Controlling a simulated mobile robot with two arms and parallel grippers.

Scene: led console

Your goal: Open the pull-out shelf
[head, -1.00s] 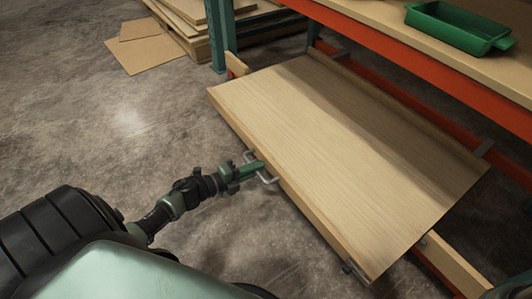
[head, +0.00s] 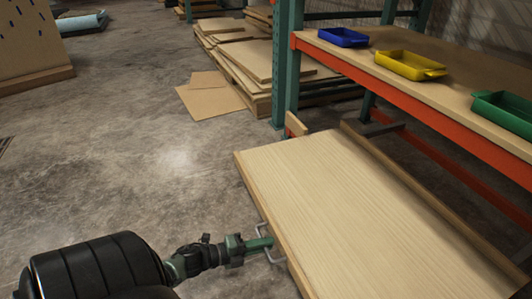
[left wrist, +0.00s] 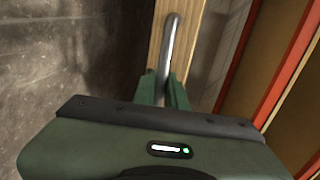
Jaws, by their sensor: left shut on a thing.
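The pull-out shelf (head: 330,205) is a pale wooden board below the orange-edged workbench. It stands well out from under the bench, over the concrete floor. A grey metal handle (head: 262,232) is fixed to its front edge. My left gripper (head: 266,243) is shut on the handle at the shelf's front. In the left wrist view the handle (left wrist: 171,45) runs up from between the green fingers (left wrist: 161,92), with the wooden front edge behind it. My right gripper is not in view.
The workbench (head: 440,95) above carries a blue bin (head: 343,38), a yellow bin (head: 408,66) and a green bin (head: 505,110). A green upright post (head: 287,65) stands at the shelf's far corner. Stacked boards (head: 255,60) lie behind.

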